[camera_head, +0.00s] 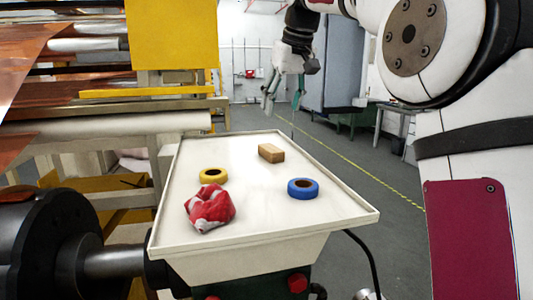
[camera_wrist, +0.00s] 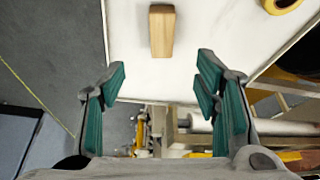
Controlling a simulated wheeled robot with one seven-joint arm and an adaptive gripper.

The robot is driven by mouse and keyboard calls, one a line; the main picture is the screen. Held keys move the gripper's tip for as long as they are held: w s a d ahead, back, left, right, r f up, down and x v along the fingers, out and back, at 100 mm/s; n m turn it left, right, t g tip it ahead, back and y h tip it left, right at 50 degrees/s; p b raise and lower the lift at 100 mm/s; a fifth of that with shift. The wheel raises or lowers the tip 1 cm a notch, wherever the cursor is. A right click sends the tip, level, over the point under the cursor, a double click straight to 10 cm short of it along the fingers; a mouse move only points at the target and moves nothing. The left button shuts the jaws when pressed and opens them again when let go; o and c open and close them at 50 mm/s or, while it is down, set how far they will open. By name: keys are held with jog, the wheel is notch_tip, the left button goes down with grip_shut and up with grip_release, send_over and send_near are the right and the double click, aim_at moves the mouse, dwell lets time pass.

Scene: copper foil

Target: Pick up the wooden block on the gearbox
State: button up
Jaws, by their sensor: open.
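The wooden block (camera_head: 271,153) lies on the white tray-like top of the gearbox (camera_head: 247,212), towards its far side. In the wrist view the block (camera_wrist: 162,31) is upper centre, beyond the fingertips and roughly in line with the gap between them. My gripper (camera_head: 283,100) hangs in the air above and beyond the far edge of the top, apart from the block. In the wrist view my gripper (camera_wrist: 160,72) is open with nothing between its green-padded fingers.
A yellow tape roll (camera_head: 213,176), a blue tape roll (camera_head: 303,188) and a crumpled red-and-white cloth (camera_head: 209,207) share the top. The top has a raised rim. Copper foil machinery (camera_head: 120,105) stands at the left. Floor (camera_head: 372,183) is clear at the right.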

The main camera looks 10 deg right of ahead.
aim_at(271, 147)
jog(key=p+x, duration=0.1)
jog(key=x, duration=1.2)
jog(key=shift+a+f, duration=0.1)
jog(key=shift+a, duration=0.05)
jog(key=c, duration=1.2)
